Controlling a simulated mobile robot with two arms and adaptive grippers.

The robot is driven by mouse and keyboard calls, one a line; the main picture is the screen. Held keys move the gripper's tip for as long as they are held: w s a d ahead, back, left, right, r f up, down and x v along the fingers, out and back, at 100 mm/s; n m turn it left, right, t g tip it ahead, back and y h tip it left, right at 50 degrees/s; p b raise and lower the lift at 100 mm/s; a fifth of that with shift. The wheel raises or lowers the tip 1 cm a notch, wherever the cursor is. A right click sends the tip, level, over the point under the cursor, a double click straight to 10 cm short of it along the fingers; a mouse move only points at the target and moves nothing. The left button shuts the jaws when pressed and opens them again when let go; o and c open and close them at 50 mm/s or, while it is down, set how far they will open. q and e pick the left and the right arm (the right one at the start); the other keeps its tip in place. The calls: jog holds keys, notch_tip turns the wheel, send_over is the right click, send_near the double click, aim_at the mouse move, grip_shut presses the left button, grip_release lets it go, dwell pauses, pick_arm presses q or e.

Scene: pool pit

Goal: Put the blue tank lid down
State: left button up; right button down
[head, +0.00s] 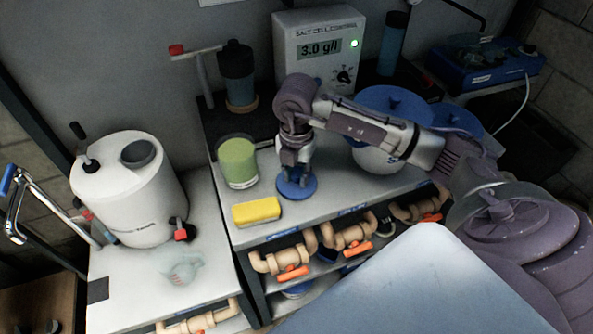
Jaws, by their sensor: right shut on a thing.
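The blue tank lid (296,188) is a small round disc at the front part of the bench top, between the yellow sponge and the white tub. My right gripper (295,170) points down over it and is shut on its top. The lid lies flat at the bench surface; I cannot tell whether it touches it or hovers just above. A white tank (128,195) with a dark round opening on top stands on the lower left counter. My left gripper is not in view.
A yellow sponge (256,212) and a green-filled beaker (238,165) stand close left of the lid. A white tub with a blue lid (385,160) is to the right, behind my arm. The salt cell control box (320,50) stands behind. Pipes with orange valves (292,272) sit below.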

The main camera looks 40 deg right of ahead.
aim_at(296, 173)
jog(key=shift+f, duration=0.2)
jog(key=c, duration=0.9)
grip_release()
jog(key=shift+r, duration=0.15)
jog(key=shift+r, duration=0.2)
notch_tip(296, 173, up, 12)
jog(key=shift+f+b, duration=0.15)
jog(key=shift+b, duration=0.15)
